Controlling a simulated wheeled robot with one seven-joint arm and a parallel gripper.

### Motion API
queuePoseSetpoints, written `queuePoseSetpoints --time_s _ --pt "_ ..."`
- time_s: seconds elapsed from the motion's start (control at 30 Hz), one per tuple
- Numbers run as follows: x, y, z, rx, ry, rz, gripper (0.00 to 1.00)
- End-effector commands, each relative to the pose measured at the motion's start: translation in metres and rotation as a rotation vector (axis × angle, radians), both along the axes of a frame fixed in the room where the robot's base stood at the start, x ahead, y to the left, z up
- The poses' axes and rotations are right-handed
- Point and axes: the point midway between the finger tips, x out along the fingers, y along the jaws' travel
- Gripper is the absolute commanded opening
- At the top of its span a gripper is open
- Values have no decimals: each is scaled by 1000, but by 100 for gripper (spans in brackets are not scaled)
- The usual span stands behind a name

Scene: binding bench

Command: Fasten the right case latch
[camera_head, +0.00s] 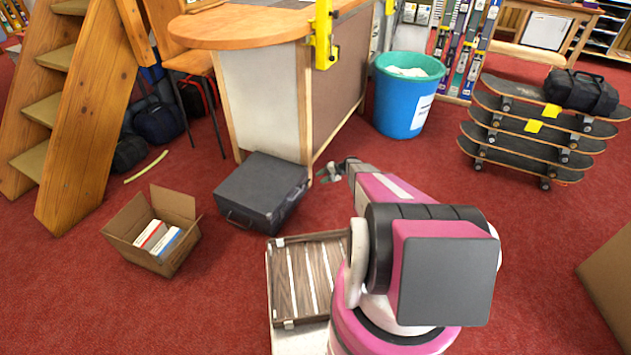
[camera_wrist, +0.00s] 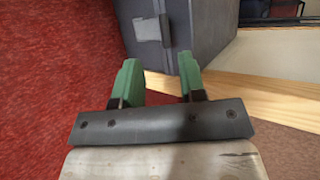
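A dark grey case (camera_head: 258,188) lies closed on the red carpet, left of my gripper, with a handle on its front. In the wrist view the case (camera_wrist: 205,18) fills the top middle. A small grey latch (camera_wrist: 150,28) shows on its face there; I cannot tell whether it is fastened. My gripper (camera_head: 328,172) is just right of the case, near the counter's foot. In the wrist view its two green fingers (camera_wrist: 157,78) are apart with nothing between them. The latch lies beyond the fingertips, apart from them.
The wooden counter (camera_head: 270,90) stands close behind the case; its base (camera_wrist: 250,92) runs right of my fingers. An open carton (camera_head: 150,235) with boxes is at left. A blue bin (camera_head: 405,100) and stacked skateboards (camera_head: 530,130) stand behind and right.

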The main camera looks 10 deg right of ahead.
Motion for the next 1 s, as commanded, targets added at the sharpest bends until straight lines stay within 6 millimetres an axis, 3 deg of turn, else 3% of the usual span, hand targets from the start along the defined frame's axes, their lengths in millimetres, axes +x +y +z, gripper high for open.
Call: queuePoseSetpoints --time_s 0.37,0.47,0.5,0.8,1.0 --pt "-1 -6 3 0 0 1 38" --pt "-4 -6 5 -7 -2 -7 5" --pt "-8 -7 7 -15 -5 -18 0" --pt "-59 -31 34 -189 -73 -218 0" --pt "-73 -45 43 -262 -103 -302 0"
